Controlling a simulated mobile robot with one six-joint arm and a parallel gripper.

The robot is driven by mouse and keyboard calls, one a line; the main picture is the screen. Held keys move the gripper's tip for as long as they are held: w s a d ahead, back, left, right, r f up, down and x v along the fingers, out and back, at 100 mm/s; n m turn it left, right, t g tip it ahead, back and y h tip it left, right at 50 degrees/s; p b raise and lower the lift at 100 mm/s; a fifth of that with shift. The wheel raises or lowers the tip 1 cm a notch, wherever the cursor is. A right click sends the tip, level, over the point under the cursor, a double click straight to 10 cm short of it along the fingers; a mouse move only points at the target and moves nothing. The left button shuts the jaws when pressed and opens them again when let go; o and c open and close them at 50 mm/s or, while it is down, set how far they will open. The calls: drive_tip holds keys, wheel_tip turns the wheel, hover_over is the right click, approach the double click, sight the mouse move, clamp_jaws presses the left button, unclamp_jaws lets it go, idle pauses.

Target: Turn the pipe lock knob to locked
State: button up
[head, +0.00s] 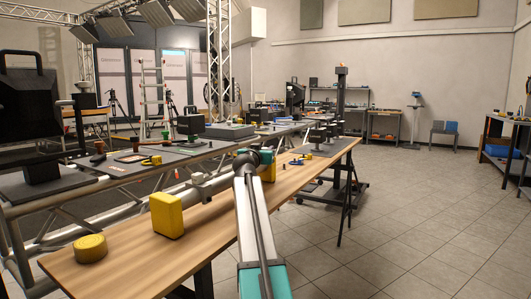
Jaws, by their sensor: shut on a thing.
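My gripper (244,158) is at the far end of my arm, close to the long metal truss (130,212) beside the wooden table. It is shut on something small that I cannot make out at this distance. I cannot clearly pick out the pipe lock knob or tell which way it is turned. A small grey fitting (197,180) sits by the truss rail, left of my gripper and apart from it.
The wooden table (130,275) holds a yellow round case (90,248) and a yellow block (166,215). Another yellow thing (269,172) is partly hidden behind my arm. A dark wheeled stand (342,130) stands beyond. Tiled floor (410,220) on the right is clear.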

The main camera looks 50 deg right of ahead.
drive_tip(key=shift+a+f, duration=0.1)
drive_tip(key=o, duration=1)
drive_tip(key=shift+o, duration=0.2)
drive_tip(key=p+v, duration=0.3)
drive_tip(key=v, duration=1)
drive_tip(key=shift+a+p, duration=0.3)
drive_tip(key=shift+a, duration=0.05)
drive_tip(key=shift+s, duration=0.15)
